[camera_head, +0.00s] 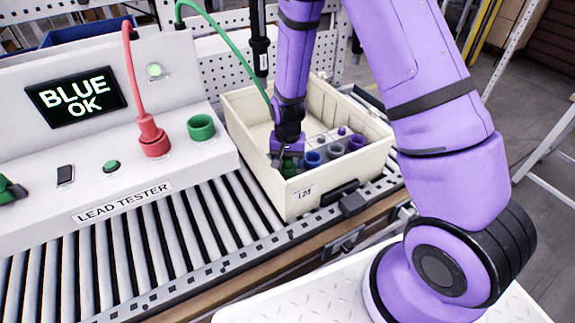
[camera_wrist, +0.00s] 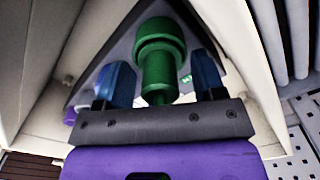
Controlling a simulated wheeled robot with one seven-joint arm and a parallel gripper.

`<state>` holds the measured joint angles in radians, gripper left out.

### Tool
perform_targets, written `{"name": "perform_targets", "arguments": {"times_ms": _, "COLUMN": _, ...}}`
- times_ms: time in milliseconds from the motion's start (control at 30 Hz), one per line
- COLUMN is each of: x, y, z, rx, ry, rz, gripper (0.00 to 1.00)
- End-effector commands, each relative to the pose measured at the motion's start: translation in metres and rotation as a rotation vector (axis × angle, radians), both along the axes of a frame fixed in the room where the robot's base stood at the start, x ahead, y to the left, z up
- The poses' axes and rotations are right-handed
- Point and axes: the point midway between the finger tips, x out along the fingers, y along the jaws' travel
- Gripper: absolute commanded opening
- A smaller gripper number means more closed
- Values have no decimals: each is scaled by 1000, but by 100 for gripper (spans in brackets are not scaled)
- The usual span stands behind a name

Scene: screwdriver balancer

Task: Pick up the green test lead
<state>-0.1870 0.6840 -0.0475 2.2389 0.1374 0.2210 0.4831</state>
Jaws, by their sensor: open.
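The green test lead's plug (camera_head: 289,168) is in the cream bin (camera_head: 335,183), at the near-left end of a row of coloured plugs. Its green cable (camera_head: 236,52) arcs down from the top of the picture and passes behind my arm. My gripper (camera_head: 286,158) points down into the bin at the green plug and partly hides it. In the wrist view my gripper (camera_wrist: 162,80) is open, with the green plug (camera_wrist: 159,58) between its two blue fingers. Gaps show on both sides of the plug.
Blue (camera_head: 312,159) and purple (camera_head: 355,142) plugs stand close beside my gripper. The bin's walls surround it. The lead tester (camera_head: 110,188) on the left reads "BLUE OK", with a red plug (camera_head: 153,135) and an empty-looking green socket (camera_head: 201,127). Rollers (camera_head: 200,215) run in front.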

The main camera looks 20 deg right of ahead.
Motion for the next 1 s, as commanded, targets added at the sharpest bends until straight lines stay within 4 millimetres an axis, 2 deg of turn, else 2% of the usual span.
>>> {"name": "perform_targets", "arguments": {"times_ms": 167, "x": 0, "y": 0, "z": 0, "rx": 0, "ry": 0, "rz": 0, "gripper": 63}}
{"name": "perform_targets", "arguments": {"times_ms": 400, "x": 0, "y": 0, "z": 0, "rx": 0, "ry": 0, "rz": 0, "gripper": 8}}
{"name": "perform_targets", "arguments": {"times_ms": 767, "x": 0, "y": 0, "z": 3, "rx": 0, "ry": -1, "rz": 0, "gripper": 8}}
{"name": "perform_targets", "arguments": {"times_ms": 1000, "x": 0, "y": 1, "z": 22, "rx": 0, "ry": -2, "rz": 1, "gripper": 8}}
